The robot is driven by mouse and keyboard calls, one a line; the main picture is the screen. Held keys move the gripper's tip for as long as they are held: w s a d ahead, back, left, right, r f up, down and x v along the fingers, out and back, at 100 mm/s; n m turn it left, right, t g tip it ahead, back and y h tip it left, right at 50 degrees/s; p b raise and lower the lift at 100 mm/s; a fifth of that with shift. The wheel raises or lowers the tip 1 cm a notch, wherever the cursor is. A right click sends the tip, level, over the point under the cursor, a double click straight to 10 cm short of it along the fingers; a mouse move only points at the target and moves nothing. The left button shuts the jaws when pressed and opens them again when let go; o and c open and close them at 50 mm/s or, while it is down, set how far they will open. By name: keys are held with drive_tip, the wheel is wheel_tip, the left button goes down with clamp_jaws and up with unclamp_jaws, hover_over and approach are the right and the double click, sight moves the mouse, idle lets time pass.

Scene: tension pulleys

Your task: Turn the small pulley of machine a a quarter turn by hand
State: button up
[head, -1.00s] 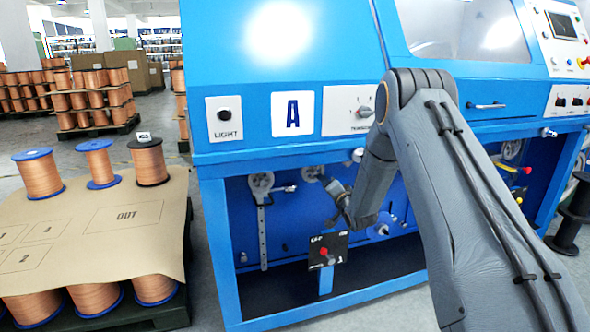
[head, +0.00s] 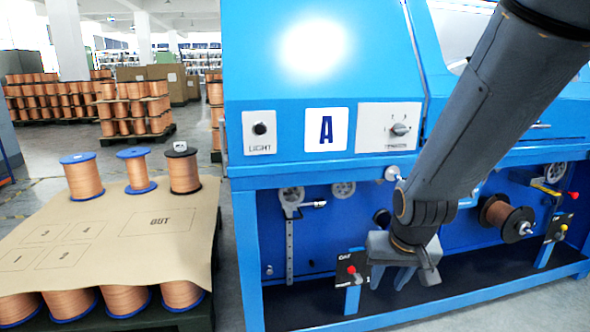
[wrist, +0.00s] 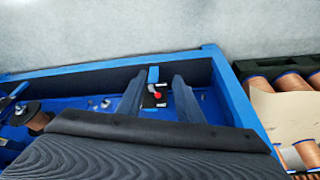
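I cannot tell which is the small pulley. My gripper (head: 403,277) points downward before the bay, below and right of these wheels, touching none. In the wrist view my gripper (wrist: 157,82) shows two separated fingers with nothing held; no pulley is clear between them.
A panel with a red knob (head: 352,270) stands just left of my gripper; its red knob also shows between the fingers in the wrist view (wrist: 157,95). A copper spool (head: 497,213) is to the right. A covered pallet of spools (head: 110,225) stands left, with narrow floor between.

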drive_tip(key=s+a+r+n+g, duration=0.2)
drive_tip(key=s+a+r, duration=0.25)
drive_tip(key=s, duration=0.45)
drive_tip(key=s+a+r+n+g, duration=0.2)
drive_tip(key=s+a+r, duration=0.3)
drive_tip(key=s, duration=0.4)
drive_tip(key=d+r+m+p, duration=0.3)
drive_tip(key=d+r+p, duration=0.5)
drive_tip(key=p, duration=1.1)
drive_tip(key=shift+d+r, duration=0.35)
drive_tip(key=shift+r, duration=0.3)
